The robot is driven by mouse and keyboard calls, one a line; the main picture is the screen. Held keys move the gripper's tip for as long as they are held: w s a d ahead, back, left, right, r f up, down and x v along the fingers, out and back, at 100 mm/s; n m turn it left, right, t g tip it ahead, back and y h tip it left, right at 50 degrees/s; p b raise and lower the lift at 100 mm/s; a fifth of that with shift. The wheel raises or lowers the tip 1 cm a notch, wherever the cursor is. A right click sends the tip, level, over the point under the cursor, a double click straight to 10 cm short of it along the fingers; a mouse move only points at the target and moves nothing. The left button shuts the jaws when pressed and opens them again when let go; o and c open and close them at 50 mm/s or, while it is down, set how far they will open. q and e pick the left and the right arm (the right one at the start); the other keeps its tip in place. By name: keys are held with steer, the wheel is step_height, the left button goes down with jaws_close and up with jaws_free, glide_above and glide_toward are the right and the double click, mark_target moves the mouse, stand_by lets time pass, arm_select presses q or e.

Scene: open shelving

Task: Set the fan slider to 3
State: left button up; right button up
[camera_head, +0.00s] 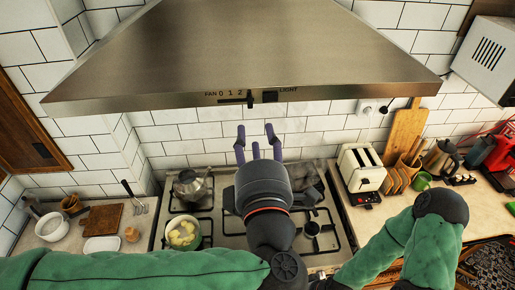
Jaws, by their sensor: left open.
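The range hood (250,50) spans the top of the head view. On its front edge is the fan slider (250,98), a small dark knob on a horizontal slot. The printed labels FAN, 0, 1 and 2 lie to its left. The knob stands right of the 2, near the slot's right end; no 3 is readable there. My left gripper (256,138) is open and empty, fingers pointing up toward the hood. In the picture its fingertips are just below the knob, with a visible gap. My right gripper is not in view; only my right arm shows.
A dark LIGHT switch (270,96) is just right of the slider. Below are a stove (207,222) with a kettle (190,186) and a pot of food (183,233). A toaster (361,168) and cutting board (404,132) stand right. The tiled wall is behind.

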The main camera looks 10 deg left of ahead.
arm_select(q)
steer(key=shift+v, duration=1.25)
